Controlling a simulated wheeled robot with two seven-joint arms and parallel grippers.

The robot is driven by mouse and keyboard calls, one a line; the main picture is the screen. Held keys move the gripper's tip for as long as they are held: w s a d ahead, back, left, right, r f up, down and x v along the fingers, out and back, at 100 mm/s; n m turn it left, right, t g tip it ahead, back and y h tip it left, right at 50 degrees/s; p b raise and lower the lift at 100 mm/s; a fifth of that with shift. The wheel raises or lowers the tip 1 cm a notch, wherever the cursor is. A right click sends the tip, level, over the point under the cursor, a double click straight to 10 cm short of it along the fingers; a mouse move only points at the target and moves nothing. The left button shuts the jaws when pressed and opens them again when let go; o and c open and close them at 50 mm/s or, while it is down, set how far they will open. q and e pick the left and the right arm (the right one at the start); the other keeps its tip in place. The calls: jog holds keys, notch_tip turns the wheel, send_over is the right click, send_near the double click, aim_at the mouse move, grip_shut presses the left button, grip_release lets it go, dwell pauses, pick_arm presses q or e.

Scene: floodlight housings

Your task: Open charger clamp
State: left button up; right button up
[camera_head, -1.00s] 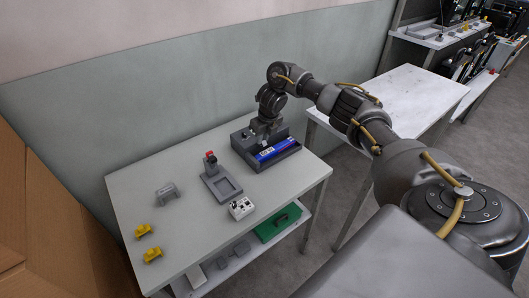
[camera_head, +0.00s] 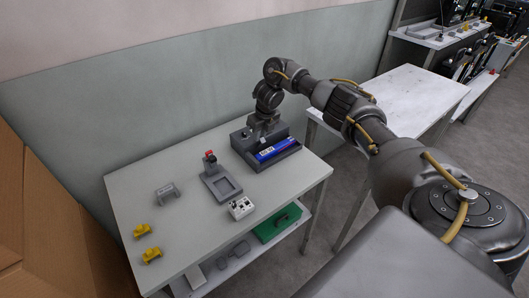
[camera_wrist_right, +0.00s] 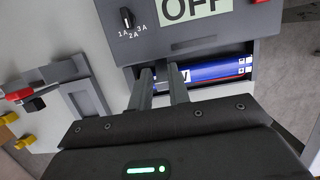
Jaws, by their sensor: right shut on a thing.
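The charger (camera_head: 243,141) is a dark grey box at the back right of the table, with a blue battery (camera_head: 277,149) lying in its front bay. In the right wrist view the charger (camera_wrist_right: 180,40) shows a dial marked 1A, 2A, 3A and a display reading OFF. The battery (camera_wrist_right: 215,70) shows below the panel. My right gripper (camera_head: 262,135) is over the charger; in the wrist view its two fingers (camera_wrist_right: 163,72) reach to the battery bay, close together. It is shut on a part of the charger, seemingly the clamp, mostly hidden between the fingers. My left gripper is out of view.
A grey fixture with a red-tipped handle (camera_head: 221,184) stands left of the charger. A small white box with knobs (camera_head: 241,207), a grey bracket (camera_head: 166,192) and two yellow parts (camera_head: 142,230) lie on the table (camera_head: 195,235). A green case (camera_head: 279,225) is on the shelf below.

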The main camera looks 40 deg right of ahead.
jog(key=shift+w+b, duration=0.5)
jog(key=shift+w, duration=0.4)
dwell(0.4)
jog(key=shift+w, duration=0.2)
grip_shut()
jog(key=shift+c, duration=0.6)
grip_release()
jog(key=o, duration=0.5)
